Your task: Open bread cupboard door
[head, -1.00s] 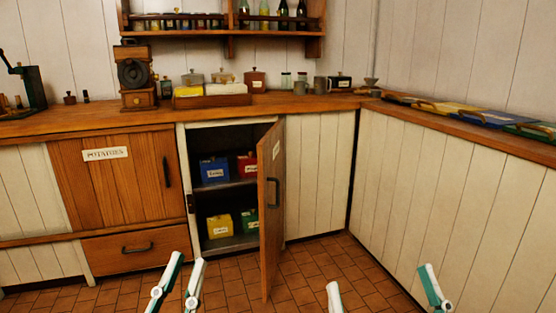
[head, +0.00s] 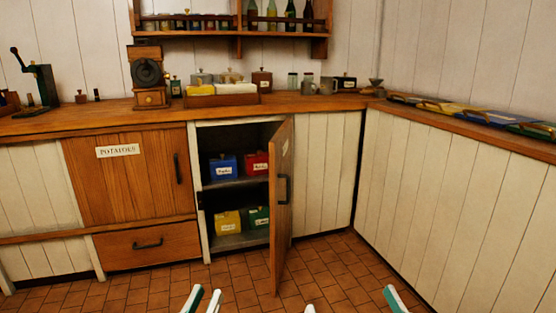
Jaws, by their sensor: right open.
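The open cupboard (head: 196,225) under the counter has its wooden door (head: 280,225) swung well out to the right, seen nearly edge-on. The door has a dark handle (head: 284,190) and a pale label too oblique to read, so I cannot tell if it says bread. My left gripper (head: 203,299) is at the bottom edge, left of the door; its two fingertips show close together with a narrow gap. My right gripper (head: 352,303) is at the bottom edge, right of the door, with its fingers wide apart and empty. Neither gripper touches the door.
Inside the cupboard are a blue box (head: 222,168), a red box (head: 256,163), a yellow box (head: 227,222) and a green box (head: 259,217). A closed potatoes cupboard (head: 120,180) and a drawer (head: 150,246) are left. A side counter (head: 470,130) bounds the right. Tiled floor (head: 345,268) is clear.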

